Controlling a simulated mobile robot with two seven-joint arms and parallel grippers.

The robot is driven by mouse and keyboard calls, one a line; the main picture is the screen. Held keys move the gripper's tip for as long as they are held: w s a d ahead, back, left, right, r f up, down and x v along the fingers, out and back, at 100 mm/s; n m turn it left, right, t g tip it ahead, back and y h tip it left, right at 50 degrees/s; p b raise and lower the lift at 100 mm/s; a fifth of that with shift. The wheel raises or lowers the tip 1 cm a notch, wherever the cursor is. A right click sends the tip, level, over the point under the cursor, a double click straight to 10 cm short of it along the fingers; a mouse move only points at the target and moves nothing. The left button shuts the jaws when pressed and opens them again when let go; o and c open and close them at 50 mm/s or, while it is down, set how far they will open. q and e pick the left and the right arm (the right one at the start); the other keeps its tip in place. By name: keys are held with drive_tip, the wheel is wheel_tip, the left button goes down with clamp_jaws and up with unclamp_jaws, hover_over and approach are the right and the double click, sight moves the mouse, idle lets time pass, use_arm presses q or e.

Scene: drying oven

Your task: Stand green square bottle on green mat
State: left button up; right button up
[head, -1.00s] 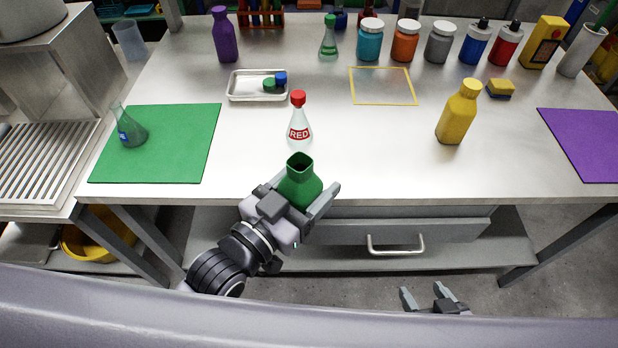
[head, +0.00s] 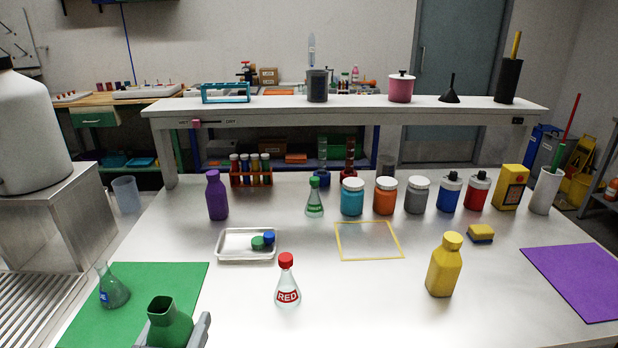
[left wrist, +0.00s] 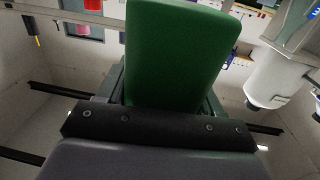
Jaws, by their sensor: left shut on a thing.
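The green square bottle (head: 170,323) is upright with its open mouth up, at the lower edge of the head view. In the left wrist view the bottle (left wrist: 172,55) fills the space between the fingers. The green mat (head: 185,281) lies at the table's front left, and the bottle appears in front of its lower right part. I cannot tell how high the bottle is above the mat or table. My right gripper is not in view.
A clear conical flask (head: 112,287) stands on the mat's left part. A red-capped flask (head: 287,283) stands to the right of the bottle. A metal tray (head: 228,245) lies behind. A yellow bottle (head: 443,268) and a purple mat (head: 580,280) are farther right.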

use_arm(q)
drive_tip(key=s+d+r+m+g+h, duration=0.1)
drive_tip(key=d+r+m+g+h, duration=0.1)
drive_tip(key=d+r+m+h, duration=0.35)
drive_tip(key=s+d+r+m+g+h, duration=0.1)
drive_tip(key=d+r+m+g+h, duration=0.2)
drive_tip(key=d+h, duration=0.45)
drive_tip(key=w+d+f+m+g+h, duration=0.1)
drive_tip(key=d+f+m+g+h, duration=0.2)
drive_tip(key=d+m+g, duration=0.1)
drive_tip(key=shift+w+d+f+g, duration=0.4)
drive_tip(key=shift+d+g, duration=0.2)
drive_tip(key=shift+d, duration=0.35)
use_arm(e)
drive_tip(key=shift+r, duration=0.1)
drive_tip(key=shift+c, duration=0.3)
